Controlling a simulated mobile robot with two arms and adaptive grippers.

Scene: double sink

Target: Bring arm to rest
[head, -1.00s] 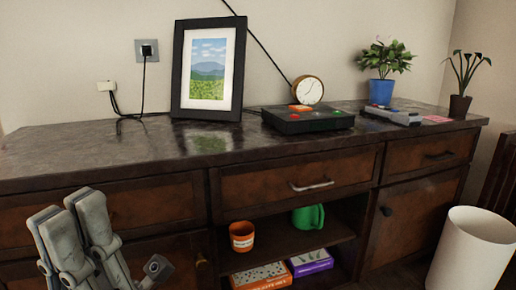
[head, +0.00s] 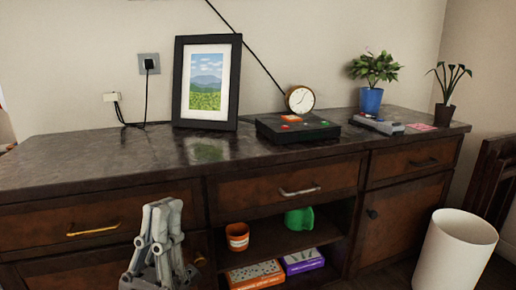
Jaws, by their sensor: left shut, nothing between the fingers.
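My left gripper (head: 162,212) is in the lower left of the head view, pointing up. Its grey fingers are close together with nothing between them. It is in front of the left part of the dark wooden sideboard (head: 115,205), below the top edge, and covers part of a drawer and door there. I cannot tell how far it is from the sideboard front. My right gripper is not in view.
The sideboard top holds a picture frame (head: 206,83), a black console (head: 297,129), a clock (head: 300,99) and plants. An orange mug (head: 237,237), a green mug (head: 299,218) and boxes sit on its open shelves. A white bin (head: 456,252) stands at right.

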